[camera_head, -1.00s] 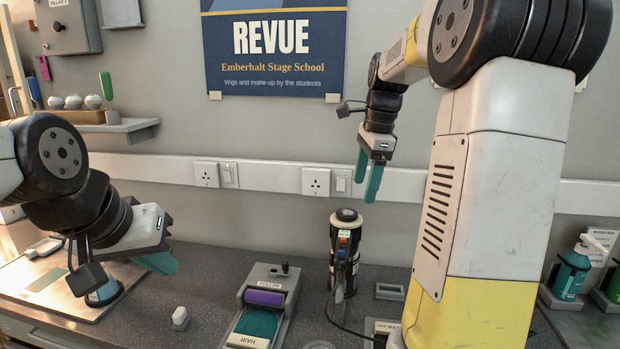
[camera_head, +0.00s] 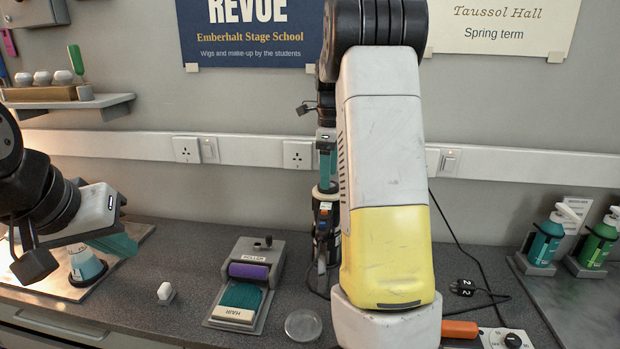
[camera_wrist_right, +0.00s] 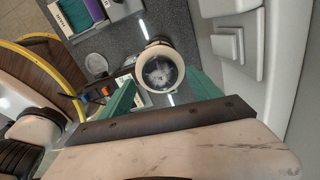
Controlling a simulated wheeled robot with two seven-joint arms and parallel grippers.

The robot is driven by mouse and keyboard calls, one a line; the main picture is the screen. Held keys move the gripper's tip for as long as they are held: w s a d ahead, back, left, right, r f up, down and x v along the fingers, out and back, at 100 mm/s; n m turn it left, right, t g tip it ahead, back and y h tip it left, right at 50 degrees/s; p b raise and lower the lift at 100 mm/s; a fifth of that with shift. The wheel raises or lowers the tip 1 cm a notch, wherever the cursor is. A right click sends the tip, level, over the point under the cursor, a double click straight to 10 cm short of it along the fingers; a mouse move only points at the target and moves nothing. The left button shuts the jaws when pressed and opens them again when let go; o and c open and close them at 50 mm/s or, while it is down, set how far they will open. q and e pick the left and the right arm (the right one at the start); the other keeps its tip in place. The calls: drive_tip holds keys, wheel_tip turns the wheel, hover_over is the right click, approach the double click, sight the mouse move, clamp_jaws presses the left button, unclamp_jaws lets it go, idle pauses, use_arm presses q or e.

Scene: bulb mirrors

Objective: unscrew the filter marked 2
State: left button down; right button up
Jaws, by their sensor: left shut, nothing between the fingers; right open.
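A black cylinder (camera_head: 322,230) with a pale top stands on the counter, partly hidden behind my right arm. In the right wrist view I look down on its round cream rim and glassy centre (camera_wrist_right: 160,72). My right gripper (camera_head: 327,165) is open just above the cylinder, its green fingers on either side of the top in the wrist view; I cannot tell whether they touch it. No 2 is readable on the cylinder. A black tag marked 2 (camera_head: 462,287) sits on a cable at right. My left gripper (camera_head: 122,246) is shut and empty at left.
A roller tray (camera_head: 212,314) with a purple roller (camera_head: 249,271) stands left of the cylinder. A control box with a knob (camera_head: 506,339) and green pump bottles (camera_head: 545,240) stand at right. The wall is close behind.

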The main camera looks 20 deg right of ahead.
drive_tip(key=shift+f, duration=0.65)
drive_tip(key=shift+f, duration=0.3)
drive_tip(key=c, duration=1.2)
